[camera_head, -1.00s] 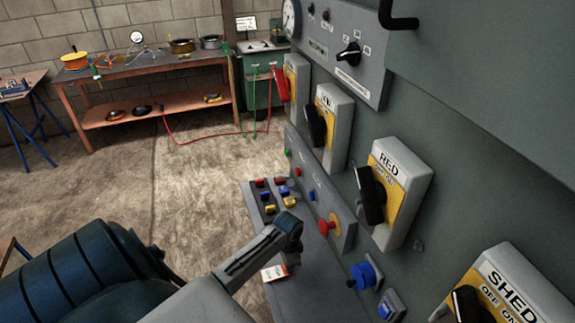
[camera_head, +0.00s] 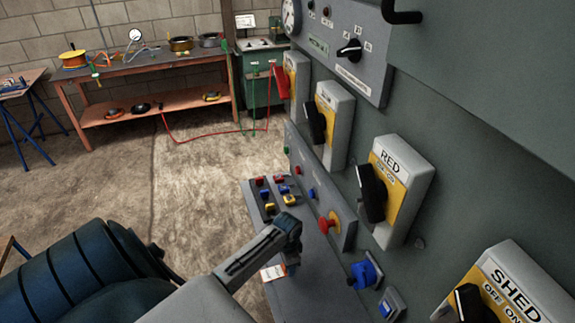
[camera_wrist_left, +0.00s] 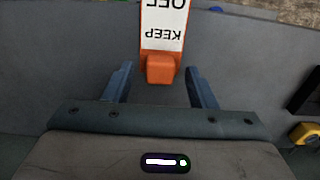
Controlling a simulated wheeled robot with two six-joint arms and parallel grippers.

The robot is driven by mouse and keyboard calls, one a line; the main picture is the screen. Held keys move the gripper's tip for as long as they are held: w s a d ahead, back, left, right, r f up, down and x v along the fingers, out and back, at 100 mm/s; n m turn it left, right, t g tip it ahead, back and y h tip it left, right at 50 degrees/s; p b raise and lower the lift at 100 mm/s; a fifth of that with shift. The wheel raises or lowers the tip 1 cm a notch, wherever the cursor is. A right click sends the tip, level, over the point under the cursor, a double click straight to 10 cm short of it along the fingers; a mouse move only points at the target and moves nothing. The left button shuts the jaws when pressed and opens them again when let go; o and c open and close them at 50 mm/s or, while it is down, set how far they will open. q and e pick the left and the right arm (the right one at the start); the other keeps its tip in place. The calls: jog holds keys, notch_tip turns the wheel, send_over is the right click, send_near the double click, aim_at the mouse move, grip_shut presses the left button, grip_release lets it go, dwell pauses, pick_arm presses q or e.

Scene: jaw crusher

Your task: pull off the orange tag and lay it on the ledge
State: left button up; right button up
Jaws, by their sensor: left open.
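The orange tag (camera_wrist_left: 163,30) has a white label reading KEEP OFF, upside down in the left wrist view, and an orange block at its near end. In the head view the tag (camera_head: 272,273) shows low at the left edge of the grey ledge (camera_head: 312,287) and appears to lie on it. My left gripper (camera_wrist_left: 162,82) is open, its two fingers apart on either side of the orange block, with gaps visible on both sides. In the head view its fingers (camera_head: 291,262) are beside the tag, partly hidden by the wrist. My right gripper is not in view.
Colored buttons (camera_head: 275,195) sit on the ledge's far part. A red mushroom button (camera_head: 328,224), a blue knob (camera_head: 364,275) and the RED switch box (camera_head: 393,190) stick out from the panel at right. A workbench (camera_head: 150,65) stands far back.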

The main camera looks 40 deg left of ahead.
pick_arm(q)
jog(key=shift+r, duration=0.3)
notch_tip(320, 180, up, 10)
jog(key=b, duration=0.2)
